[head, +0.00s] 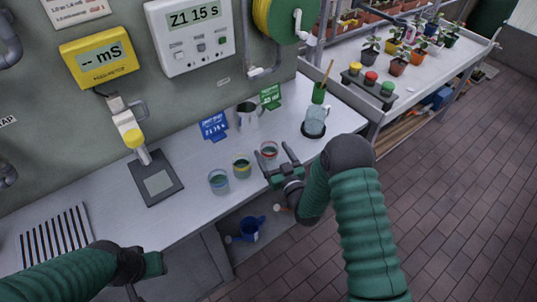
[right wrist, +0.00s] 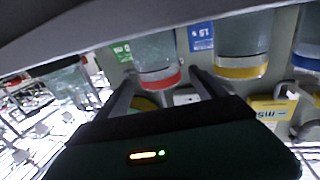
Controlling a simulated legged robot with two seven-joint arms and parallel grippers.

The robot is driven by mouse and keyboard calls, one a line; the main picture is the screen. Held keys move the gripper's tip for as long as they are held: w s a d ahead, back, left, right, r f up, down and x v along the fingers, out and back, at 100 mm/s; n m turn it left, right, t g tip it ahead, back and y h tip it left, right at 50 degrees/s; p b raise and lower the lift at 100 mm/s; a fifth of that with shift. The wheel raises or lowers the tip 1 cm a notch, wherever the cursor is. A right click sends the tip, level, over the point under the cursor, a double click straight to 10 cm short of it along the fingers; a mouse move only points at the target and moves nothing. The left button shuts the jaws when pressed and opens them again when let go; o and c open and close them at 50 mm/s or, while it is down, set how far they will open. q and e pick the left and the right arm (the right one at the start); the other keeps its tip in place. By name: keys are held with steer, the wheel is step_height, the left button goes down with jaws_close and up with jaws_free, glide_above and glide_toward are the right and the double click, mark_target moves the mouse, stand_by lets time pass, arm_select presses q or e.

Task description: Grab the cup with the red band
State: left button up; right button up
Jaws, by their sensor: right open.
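The clear cup with the red band (head: 269,149) stands upright on the light bench, rightmost of three cups. My right gripper (head: 275,154) is open, its two fingers pointing at this cup from the front. In the right wrist view the cup with the red band (right wrist: 159,66) appears between the open fingers (right wrist: 164,86); I see no grip on it. The cup with the yellow band (head: 242,167) and the cup with the blue band (head: 219,182) stand to its left. My left gripper (head: 143,277) is at the bottom left, partly cut off; its jaw state is unclear.
A metal pitcher (head: 247,117), blue sign (head: 213,127) and green sign (head: 270,97) stand behind the cups. A dark-based glass vessel (head: 314,123) is to the right. A scale (head: 156,179) and striped rack (head: 55,236) are left. The bench front edge lies beneath my right gripper.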

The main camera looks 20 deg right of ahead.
mark_target(264, 143)
steer(key=w, duration=0.1)
steer(key=w+d, duration=0.1)
steer(key=shift+w, duration=0.35)
steer(key=shift+w+a+f, duration=0.1)
steer(key=shift+a, duration=0.7)
steer(key=shift+c, duration=0.3)
steer(key=shift+a+r, duration=0.2)
steer(key=shift+a, duration=0.15)
steer(key=c, duration=0.5)
steer(key=shift+d, duration=0.35)
steer(key=c, duration=0.5)
steer(key=shift+d+f, duration=0.15)
steer(key=shift+d, duration=0.25)
steer(key=c, duration=0.5)
arm_select(q)
steer(key=shift+s+d+r, duration=0.1)
steer(key=shift+d+r, duration=0.25)
steer(key=shift+d, duration=0.05)
arm_select(e)
steer(key=shift+a, duration=0.1)
